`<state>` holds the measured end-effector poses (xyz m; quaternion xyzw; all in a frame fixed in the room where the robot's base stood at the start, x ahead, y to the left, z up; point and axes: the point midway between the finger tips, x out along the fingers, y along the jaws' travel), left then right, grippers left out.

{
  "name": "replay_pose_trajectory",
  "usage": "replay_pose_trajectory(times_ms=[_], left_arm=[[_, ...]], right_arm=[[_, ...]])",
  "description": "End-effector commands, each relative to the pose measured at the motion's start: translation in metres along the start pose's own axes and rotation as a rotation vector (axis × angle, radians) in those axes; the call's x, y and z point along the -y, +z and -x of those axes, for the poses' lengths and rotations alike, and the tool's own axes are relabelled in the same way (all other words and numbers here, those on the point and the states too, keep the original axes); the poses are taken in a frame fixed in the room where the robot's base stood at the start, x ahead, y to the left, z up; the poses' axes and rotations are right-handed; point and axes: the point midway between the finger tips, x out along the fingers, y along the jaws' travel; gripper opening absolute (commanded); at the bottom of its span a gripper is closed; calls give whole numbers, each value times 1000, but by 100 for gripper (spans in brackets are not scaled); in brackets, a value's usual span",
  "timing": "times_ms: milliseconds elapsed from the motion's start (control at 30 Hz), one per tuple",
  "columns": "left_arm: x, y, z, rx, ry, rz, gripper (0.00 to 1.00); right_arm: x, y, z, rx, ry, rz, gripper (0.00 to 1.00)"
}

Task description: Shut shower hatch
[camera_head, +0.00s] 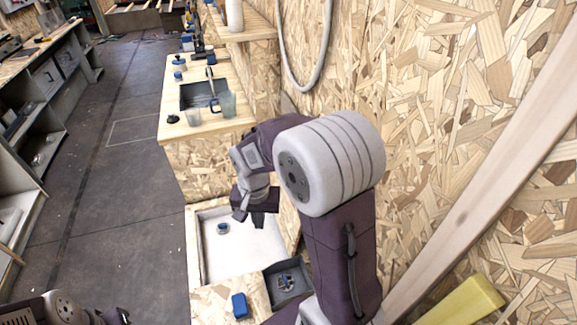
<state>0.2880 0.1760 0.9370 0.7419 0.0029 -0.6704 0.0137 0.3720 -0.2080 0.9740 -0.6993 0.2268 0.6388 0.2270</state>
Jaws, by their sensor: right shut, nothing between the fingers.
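The shower compartment stands open below the wood counter. Its white basin (240,251) shows inside a pale wooden rim (192,247), with a small blue-topped round piece (223,228) in it. I cannot clearly make out the hatch panel; a chipboard face (288,222) stands along the basin's right side, partly hidden by my right arm. My right gripper (250,216) is shut and empty, pointing down above the basin's upper right part. Whether it touches anything I cannot tell. Only part of my left arm shows at the bottom left; its gripper is out of view.
A counter with a dark sink (199,95) and clear cups (228,104) stands beyond the basin. A grey box (287,282) and a blue item (239,306) are at the near end. A chipboard wall (440,130) closes the right. Open floor (115,200) lies left, before shelves.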

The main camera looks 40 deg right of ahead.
Motion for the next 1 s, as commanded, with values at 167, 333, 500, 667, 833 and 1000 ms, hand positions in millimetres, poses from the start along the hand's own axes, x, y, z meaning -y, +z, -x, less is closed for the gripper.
replay_pose_trajectory(times_ms=[167, 333, 500, 667, 833, 1000], left_arm=[[0, -1, 9, 0, 0, 0, 38], [0, -2, 19, 0, 0, 0, 38], [-1, -4, 39, 0, 0, 0, 38], [-1, -6, 55, 0, 0, 0, 38], [-1, -6, 56, 0, 0, 0, 38], [-1, -6, 56, 0, 0, 0, 38]], right_arm=[[6, -50, 17, -19, 24, -236, 0], [0, -110, 31, -45, 57, -513, 0], [-36, -190, 36, -87, 114, -886, 0], [-94, -239, 16, -105, 174, -1146, 0], [-116, -249, 2, -107, 193, -1216, 0], [-116, -248, -5, -106, 194, -1215, 0]])
